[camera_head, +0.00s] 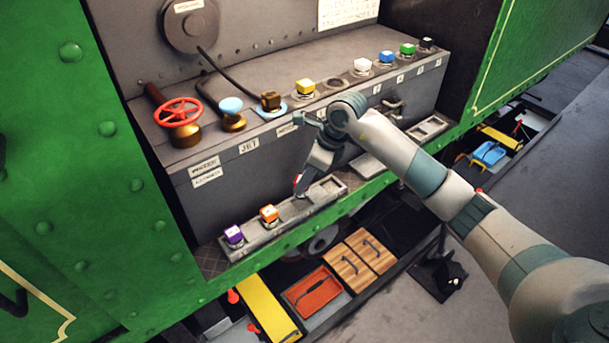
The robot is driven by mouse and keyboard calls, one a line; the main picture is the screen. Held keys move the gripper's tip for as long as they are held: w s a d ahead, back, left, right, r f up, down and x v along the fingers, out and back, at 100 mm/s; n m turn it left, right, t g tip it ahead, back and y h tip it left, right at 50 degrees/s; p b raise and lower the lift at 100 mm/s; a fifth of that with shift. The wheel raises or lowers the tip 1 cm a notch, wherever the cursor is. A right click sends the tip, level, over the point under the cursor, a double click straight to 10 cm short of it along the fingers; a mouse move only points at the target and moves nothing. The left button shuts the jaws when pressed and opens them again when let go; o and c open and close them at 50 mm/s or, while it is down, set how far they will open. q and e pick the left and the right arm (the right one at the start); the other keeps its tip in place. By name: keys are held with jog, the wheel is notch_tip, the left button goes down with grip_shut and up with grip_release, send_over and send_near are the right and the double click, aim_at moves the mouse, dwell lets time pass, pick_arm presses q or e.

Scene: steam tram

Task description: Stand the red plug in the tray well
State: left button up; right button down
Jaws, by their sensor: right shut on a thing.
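The long grey tray (247,247) lies on the ledge below the dark console, with wells along it. A purple plug (234,235) and an orange plug (268,214) stand in its left wells. My right gripper (300,190) points down over the middle of the tray, shut on the red plug. Only a small bit of the red plug (297,179) shows beside the fingers. The fingers hide the rest, and I cannot tell whether its foot is inside a well or just above it. The right end of the tray looks empty. My left gripper is out of view.
The console top holds yellow (304,87), white (362,66), blue (386,58), green (407,50) and black plugs, an empty socket (334,83), a red handwheel (178,112) and levers. A second tray (428,128) lies right.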

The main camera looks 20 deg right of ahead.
jog(key=shift+f+b, duration=0.3)
jog(key=shift+f, duration=0.5)
jog(key=shift+f+b, duration=1.15)
jog(key=shift+f, duration=0.25)
jog(key=shift+c, duration=2.4)
grip_release()
jog(key=shift+f, duration=0.1)
jog(key=shift+r+p, duration=0.6)
jog(key=shift+r, duration=0.85)
jog(key=shift+r+p, duration=0.95)
jog(key=shift+r, duration=1.4)
jog(key=shift+s, duration=0.1)
